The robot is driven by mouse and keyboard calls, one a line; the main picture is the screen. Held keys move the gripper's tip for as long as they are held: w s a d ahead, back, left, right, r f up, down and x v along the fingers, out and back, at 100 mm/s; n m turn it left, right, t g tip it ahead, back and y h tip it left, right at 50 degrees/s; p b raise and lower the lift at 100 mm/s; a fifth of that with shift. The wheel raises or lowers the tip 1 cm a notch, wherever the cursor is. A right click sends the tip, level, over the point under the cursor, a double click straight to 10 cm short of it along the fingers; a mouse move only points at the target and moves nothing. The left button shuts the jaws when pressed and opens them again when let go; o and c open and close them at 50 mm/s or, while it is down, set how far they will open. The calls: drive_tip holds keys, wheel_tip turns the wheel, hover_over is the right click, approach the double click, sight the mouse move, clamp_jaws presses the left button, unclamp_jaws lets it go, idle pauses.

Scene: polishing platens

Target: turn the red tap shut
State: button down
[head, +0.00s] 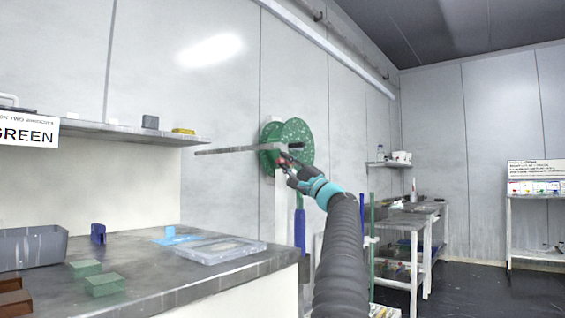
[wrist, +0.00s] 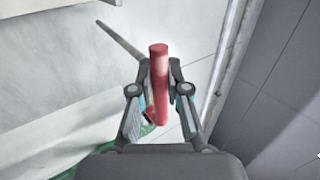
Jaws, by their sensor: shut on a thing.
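The red tap's handle (wrist: 158,60) is a red cylindrical bar that stands up between my fingers in the wrist view. My gripper (wrist: 159,92) is shut on it, one finger on each side. In the head view my gripper (head: 287,166) is in front of a green speckled disc (head: 298,133) by the wall, and only a small bit of red shows at the fingers. The tap's body is mostly hidden behind my gripper and arm.
A thin grey bar (head: 225,150) sticks out left near the gripper. A worktop (head: 150,285) at the left holds green blocks (head: 104,284), a clear tray (head: 222,249) and a grey bin (head: 32,246). A shelf (head: 120,132) is above. Open floor (head: 470,290) lies at right.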

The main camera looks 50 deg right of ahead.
drive_tip(key=shift+d, duration=0.1)
drive_tip(key=c, duration=1.1)
unclamp_jaws()
drive_tip(key=shift+c, duration=0.2)
drive_tip(key=v, duration=1.2)
